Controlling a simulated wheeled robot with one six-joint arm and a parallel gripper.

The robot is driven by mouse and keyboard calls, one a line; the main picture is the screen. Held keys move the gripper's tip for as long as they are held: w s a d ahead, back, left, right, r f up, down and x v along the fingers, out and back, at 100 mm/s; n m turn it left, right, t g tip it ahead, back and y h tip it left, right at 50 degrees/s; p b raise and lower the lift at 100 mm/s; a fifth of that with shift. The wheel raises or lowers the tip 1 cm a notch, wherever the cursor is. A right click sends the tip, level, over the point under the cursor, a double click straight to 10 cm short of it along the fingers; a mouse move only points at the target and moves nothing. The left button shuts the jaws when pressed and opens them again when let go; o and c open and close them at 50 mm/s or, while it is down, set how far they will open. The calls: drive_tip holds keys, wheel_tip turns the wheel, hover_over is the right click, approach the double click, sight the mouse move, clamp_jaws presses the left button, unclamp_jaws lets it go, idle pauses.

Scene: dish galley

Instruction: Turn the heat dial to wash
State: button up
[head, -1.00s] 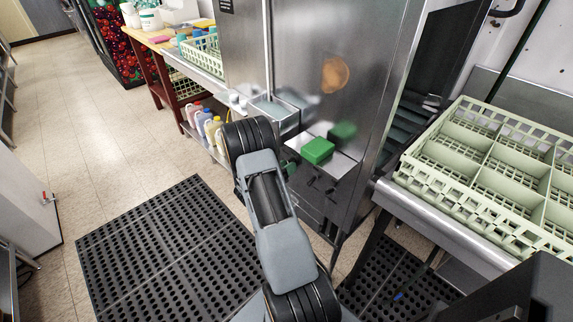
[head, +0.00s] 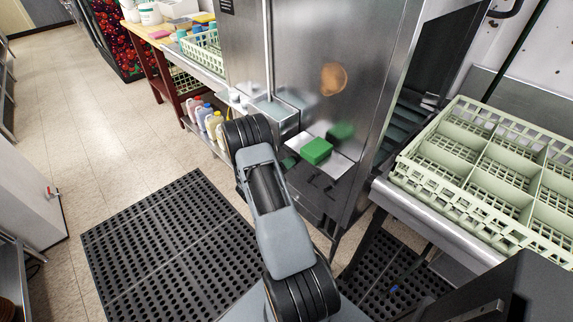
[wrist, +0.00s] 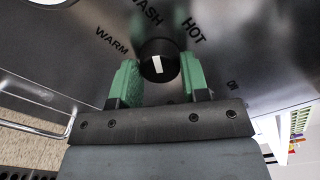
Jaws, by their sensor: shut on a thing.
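The heat dial (wrist: 158,68) is a round black knob with a short white mark, set in a steel panel. It shows in the middle of the wrist view. The labels WARM, WASH and HOT curve around it, with WASH (wrist: 147,14) partly cut off at the top edge. The white mark's upper end leans slightly left, roughly toward WASH. My gripper (wrist: 159,78) has its green fingers on both sides of the dial and is shut on it. In the head view my arm hides the dial and most of the gripper.
A green block (head: 316,150) rests on a steel ledge of the tall machine (head: 300,60). A pale green dish rack (head: 490,165) stands on the counter at right. Several jugs (head: 212,122) stand on a low shelf. A black mat (head: 170,245) covers the floor at left.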

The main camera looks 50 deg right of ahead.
idle(0.4)
drive_tip(key=o, duration=0.9)
drive_tip(key=a, duration=0.9)
drive_tip(key=w+a, duration=0.1)
drive_tip(key=a, duration=0.3)
drive_tip(key=shift+a+b, duration=0.35)
drive_tip(key=shift+a, duration=0.05)
